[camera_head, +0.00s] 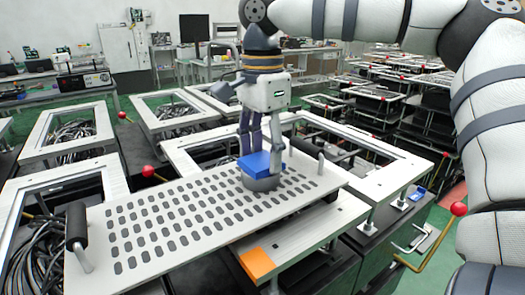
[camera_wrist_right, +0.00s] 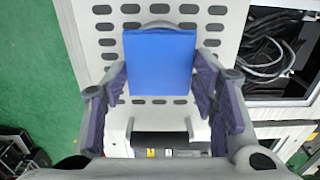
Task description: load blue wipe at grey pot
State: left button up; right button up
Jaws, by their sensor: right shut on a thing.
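The blue wipe (camera_head: 256,163) is a flat blue block at the top of the grey pot (camera_head: 261,183), a low round grey dish on the perforated plate. I cannot tell whether the wipe rests on the pot or hangs just above it. My right gripper (camera_head: 262,150) points down and is shut on the wipe, with a finger on each side. In the right wrist view the wipe (camera_wrist_right: 160,65) lies between the purple-padded fingers, and a grey rim of the pot (camera_wrist_right: 158,25) shows behind it. My left gripper is not in view.
The perforated plate (camera_head: 150,255) has black handles at its ends and spans the frames. An orange patch (camera_head: 257,263) marks a board at its front edge. Levers with red knobs (camera_head: 458,209) stand left and right. Open frames with cables lie around.

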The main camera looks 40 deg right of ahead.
aim_at(262, 159)
jog(key=shift+r, duration=3.35)
